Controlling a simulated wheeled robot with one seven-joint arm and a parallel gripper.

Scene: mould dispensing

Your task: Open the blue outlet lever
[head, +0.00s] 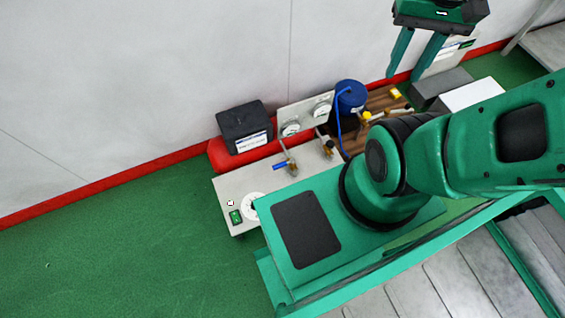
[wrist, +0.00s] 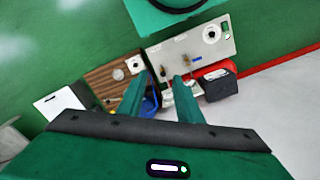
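The blue outlet lever (head: 279,165) sticks out to the left from a brass valve (head: 291,166) on the white panel unit (head: 233,186). It also shows in the wrist view (wrist: 197,59), small and beyond the fingertips. My gripper (head: 404,77) is up at the top right of the head view, well apart from the lever. Its two green fingers are spread with nothing between them. In the wrist view my gripper (wrist: 161,77) is open too, with the lever to the right of the fingers. The lever is too small to judge its exact angle.
A black box (head: 244,122) and red tank (head: 219,157) stand behind the panel. Two gauges (head: 291,129) stand at its back. A blue container (head: 350,93) with a blue hose is on a brown wooden board (head: 380,98). Green floor (head: 110,230) is clear at left.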

